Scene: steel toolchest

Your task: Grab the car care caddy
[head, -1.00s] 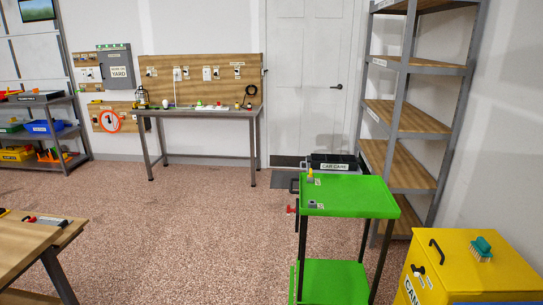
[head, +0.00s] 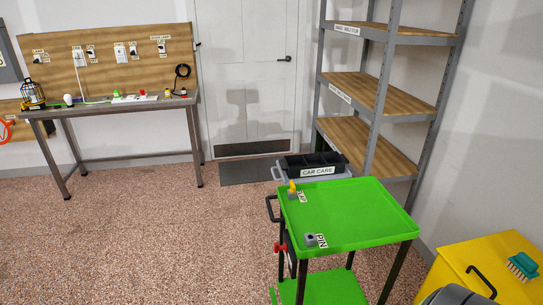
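The car care caddy (head: 318,171) is a black divided tray with a white CAR CARE label on its front. It sits in or on a grey tray (head: 280,174) with a handle at its left, just behind the green cart. What supports the grey tray is hidden by the cart. Neither of my grippers can be made out in the head view. A dark grey rounded shape at the bottom right edge looks like part of my own arm.
A green cart (head: 360,222) with small PIN-labelled parts on top stands in front of the caddy. Steel shelving (head: 345,132) rises behind, right of the caddy. A yellow chest (head: 470,262) is at lower right. The floor (head: 150,230) left of the cart is clear.

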